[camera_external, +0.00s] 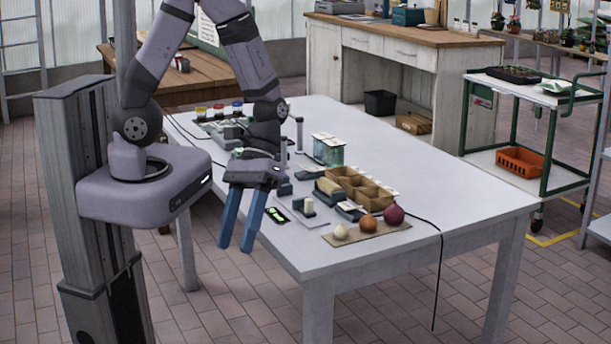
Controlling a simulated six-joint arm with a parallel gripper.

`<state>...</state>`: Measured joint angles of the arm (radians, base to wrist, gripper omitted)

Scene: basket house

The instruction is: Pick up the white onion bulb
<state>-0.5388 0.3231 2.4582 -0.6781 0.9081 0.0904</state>
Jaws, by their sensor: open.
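A small pale white onion bulb (340,232) sits at the left end of a flat brown board (384,232) near the table's front edge. A brown-orange bulb (368,223) and a dark red bulb (394,215) sit to its right on the same board. My gripper (238,246) hangs to the left of the white bulb, with its two blue fingers pointing down and spread apart. It is open and empty, and apart from the bulbs. In this view the fingertips show past the table's left edge.
Open brown boxes (362,188), a green-and-white container (328,150) and a pale tray (297,215) holding a small cream block (309,206) stand behind the board. A black cable (440,255) hangs over the front edge. The table's right side (450,190) is clear.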

